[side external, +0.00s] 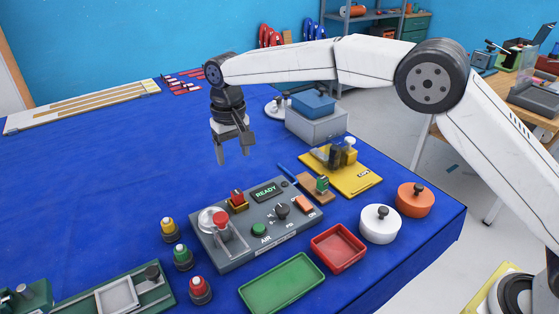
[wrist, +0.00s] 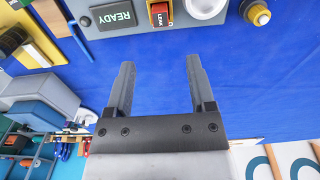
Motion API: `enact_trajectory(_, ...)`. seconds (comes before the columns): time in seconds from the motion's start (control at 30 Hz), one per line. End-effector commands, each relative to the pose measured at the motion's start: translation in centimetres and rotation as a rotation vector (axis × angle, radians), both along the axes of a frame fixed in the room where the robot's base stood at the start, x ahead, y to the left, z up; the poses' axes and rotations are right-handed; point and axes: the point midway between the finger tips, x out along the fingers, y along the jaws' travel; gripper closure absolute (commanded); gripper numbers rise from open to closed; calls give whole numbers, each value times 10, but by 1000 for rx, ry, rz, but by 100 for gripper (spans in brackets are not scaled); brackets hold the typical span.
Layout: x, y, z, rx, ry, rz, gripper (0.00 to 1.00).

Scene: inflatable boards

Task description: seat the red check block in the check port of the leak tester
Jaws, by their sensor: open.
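The grey leak tester (side external: 222,252) lies on the blue table with its READY display lit; its edge also shows in the wrist view (wrist: 95,40). A red block marked LEAK (wrist: 160,14) sits at a yellow-rimmed port (side external: 240,208) on the tester's far edge; the red block (side external: 237,195) shows there in the side view too. I cannot tell whether it is fully down. My gripper (side external: 233,160) is open and empty, pointing down above the table behind the tester. In the wrist view, its fingers (wrist: 158,66) have only blue cloth between them.
A green block (side external: 322,184) stands on a brown holder to the right. A yellow fixture (side external: 350,180) and a grey-blue box (side external: 318,125) are behind it. A red tray (side external: 338,250), green tray (side external: 282,285) and several knobbed pieces stand in front.

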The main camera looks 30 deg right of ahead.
Motion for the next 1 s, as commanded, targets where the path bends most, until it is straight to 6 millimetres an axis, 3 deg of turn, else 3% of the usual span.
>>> enact_trajectory(0.37,-4,-14,-1,4,-10,-1,30)
enact_trajectory(0.67,-27,-62,-6,14,-47,-3,30)
enact_trajectory(1.0,-79,-123,-17,21,-103,-3,30)
